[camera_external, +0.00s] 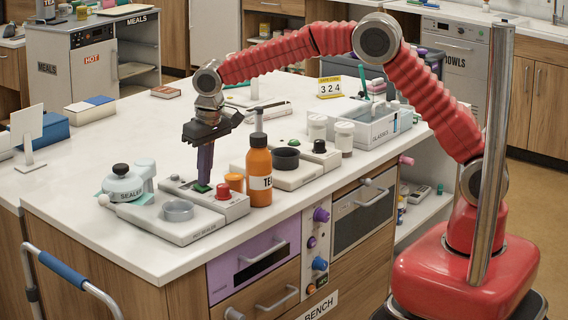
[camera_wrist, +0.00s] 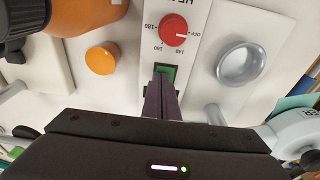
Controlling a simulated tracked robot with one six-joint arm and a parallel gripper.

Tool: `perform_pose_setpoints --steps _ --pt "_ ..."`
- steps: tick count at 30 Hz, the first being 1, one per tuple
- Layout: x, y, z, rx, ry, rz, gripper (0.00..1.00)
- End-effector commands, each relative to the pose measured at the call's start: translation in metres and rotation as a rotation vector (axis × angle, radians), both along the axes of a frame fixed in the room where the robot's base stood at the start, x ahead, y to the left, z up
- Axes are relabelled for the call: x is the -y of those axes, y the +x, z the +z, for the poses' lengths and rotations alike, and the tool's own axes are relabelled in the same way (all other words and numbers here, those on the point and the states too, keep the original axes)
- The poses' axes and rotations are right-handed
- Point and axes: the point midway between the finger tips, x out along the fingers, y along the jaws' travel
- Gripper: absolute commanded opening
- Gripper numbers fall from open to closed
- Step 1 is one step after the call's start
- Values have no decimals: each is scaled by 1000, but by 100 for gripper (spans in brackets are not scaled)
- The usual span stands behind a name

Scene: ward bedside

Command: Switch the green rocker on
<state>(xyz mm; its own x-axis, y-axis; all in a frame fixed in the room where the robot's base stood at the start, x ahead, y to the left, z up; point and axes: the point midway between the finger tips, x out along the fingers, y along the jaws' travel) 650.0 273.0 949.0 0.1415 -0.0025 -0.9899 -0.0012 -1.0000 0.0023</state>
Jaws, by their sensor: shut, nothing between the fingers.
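The green rocker (camera_external: 201,187) sits in a dark frame on a grey control panel (camera_external: 238,205) on the bench top. In the wrist view the green rocker (camera_wrist: 168,70) shows just past my fingertips, partly hidden by them. My gripper (camera_external: 204,180) is shut and empty, pointing down with its tips at or just above the rocker. The closed fingers also show in the wrist view (camera_wrist: 160,84). I cannot tell whether they touch the rocker, or which way it is tipped. A red knob (camera_wrist: 174,30) with a dial scale is on the same panel.
An orange bottle (camera_external: 258,170) stands close to the right of the panel, with an orange cap (camera_external: 234,182) beside it. A metal dish (camera_external: 177,210) is at the front left. A white sealer pot (camera_external: 122,183) stands further left. The white counter behind is mostly clear.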

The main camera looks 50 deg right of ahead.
Motion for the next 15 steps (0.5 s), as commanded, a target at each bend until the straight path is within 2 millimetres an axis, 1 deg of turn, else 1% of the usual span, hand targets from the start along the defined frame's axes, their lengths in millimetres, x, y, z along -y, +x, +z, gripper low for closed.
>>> perform_pose_setpoints --steps 11,15 --pt "0 0 2 3 1 0 0" --pt "-1 -1 9 4 2 0 0"
